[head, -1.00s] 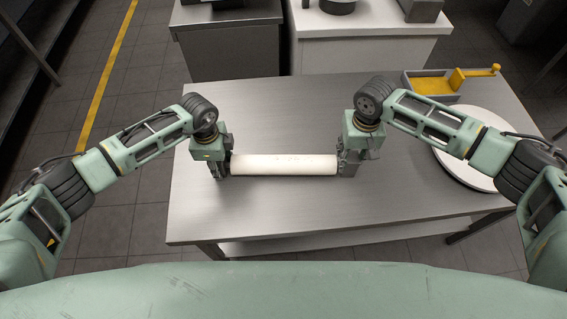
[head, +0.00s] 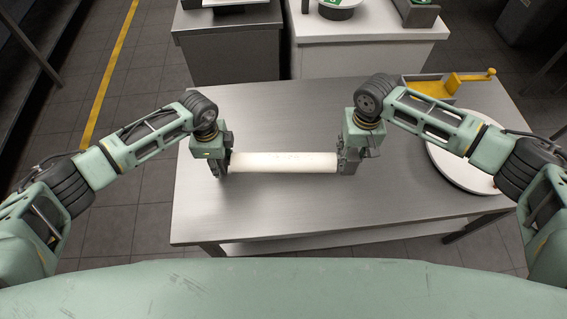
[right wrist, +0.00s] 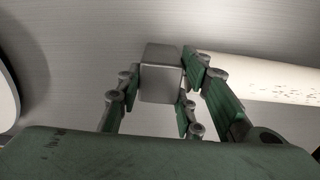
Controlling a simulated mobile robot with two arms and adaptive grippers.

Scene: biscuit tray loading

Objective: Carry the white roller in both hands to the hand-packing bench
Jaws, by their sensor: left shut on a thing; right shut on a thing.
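The white roller (head: 284,162) lies level between my two grippers, above or on the steel table (head: 300,212); I cannot tell if it touches the top. My left gripper (head: 222,168) is shut on its left end. My right gripper (head: 347,160) is shut on its right end. In the right wrist view my right gripper (right wrist: 162,85) has its fingers around a grey metal block at the roller's end, and the white roller (right wrist: 265,78) runs off to the right, with small dark marks on it. The finger contact at the left end is hidden.
A round white board or turntable (head: 450,168) sits at the table's right side. A grey tray with a yellow piece and handle (head: 440,86) stands at the back right. Behind stand a dark counter (head: 230,50) and a white counter (head: 360,50). The table's left part is clear.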

